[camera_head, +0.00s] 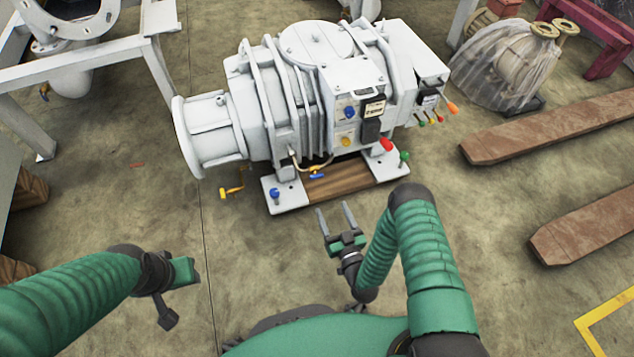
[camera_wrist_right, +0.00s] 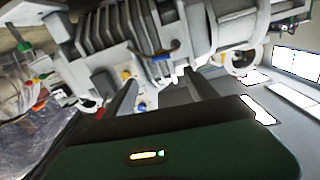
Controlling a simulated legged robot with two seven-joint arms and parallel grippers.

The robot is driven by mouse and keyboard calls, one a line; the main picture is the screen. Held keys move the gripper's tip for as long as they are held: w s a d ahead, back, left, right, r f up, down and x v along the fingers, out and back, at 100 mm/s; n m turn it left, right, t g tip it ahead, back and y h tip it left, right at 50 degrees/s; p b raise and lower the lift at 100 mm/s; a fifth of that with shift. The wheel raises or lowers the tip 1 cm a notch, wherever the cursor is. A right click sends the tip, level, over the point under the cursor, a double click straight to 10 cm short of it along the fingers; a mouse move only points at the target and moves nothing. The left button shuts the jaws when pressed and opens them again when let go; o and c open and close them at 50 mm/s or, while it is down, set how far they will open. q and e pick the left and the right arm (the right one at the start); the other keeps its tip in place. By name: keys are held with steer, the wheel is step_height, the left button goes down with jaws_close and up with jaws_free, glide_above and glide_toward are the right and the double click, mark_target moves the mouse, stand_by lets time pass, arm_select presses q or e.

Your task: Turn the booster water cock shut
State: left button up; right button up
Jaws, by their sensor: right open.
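The white booster pump (camera_head: 300,90) stands on a base with a wooden plank. A small cock with a blue handle (camera_head: 317,176) sits low on its front, by a thin curved pipe. A yellow-handled valve (camera_head: 230,191) is lower left. No label shows which one is the water cock. My right gripper (camera_head: 334,211) is open and empty, in front of the base and below the blue handle in the picture. In the right wrist view, the blue handle (camera_wrist_right: 161,56) shows beyond the open fingers (camera_wrist_right: 160,79). My left gripper (camera_head: 183,274) is at lower left, away from the pump; its jaws are unclear.
A blue knob (camera_head: 274,194) and a green knob (camera_head: 404,157) stand at the base's corners. A red knob (camera_head: 387,144) and several coloured levers (camera_head: 437,117) stick out at right. Rusty beams (camera_head: 555,130) lie right. Floor before the pump is clear.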

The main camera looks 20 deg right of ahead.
steer(key=w+b, duration=0.2)
steer(key=w, duration=0.3)
steer(key=w+b, duration=0.2)
steer(key=w, duration=0.3)
steer(key=w+b, duration=0.2)
steer(key=w, duration=0.2)
steer(key=shift+w+a+b, duration=0.3)
steer(key=shift+w+b, duration=0.1)
steer(key=shift+a, duration=0.1)
steer(key=shift+c, duration=0.8)
steer(key=c, duration=1.2)
